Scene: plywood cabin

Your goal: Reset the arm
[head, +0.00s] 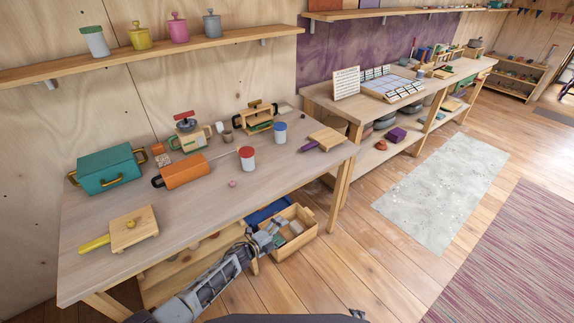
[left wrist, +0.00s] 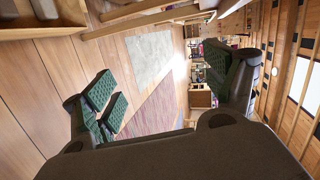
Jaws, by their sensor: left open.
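My left arm comes in at the bottom of the head view, and my left gripper (head: 268,236) is in front of the table's front edge, near an open wooden drawer or box (head: 296,238) below the tabletop. In the left wrist view the left gripper (left wrist: 160,85) has its green ridged finger pads wide apart, with nothing between them; the floor and the room show beyond. The gripper is open and empty.
The wooden table (head: 215,205) carries a teal box (head: 109,168), an orange toaster-like box (head: 182,172), a red-lidded jar (head: 247,159) and a small board (head: 133,229). A second bench (head: 320,98) stands beyond. The floor (head: 335,270) to the right is clear, with a grey mat (head: 440,190).

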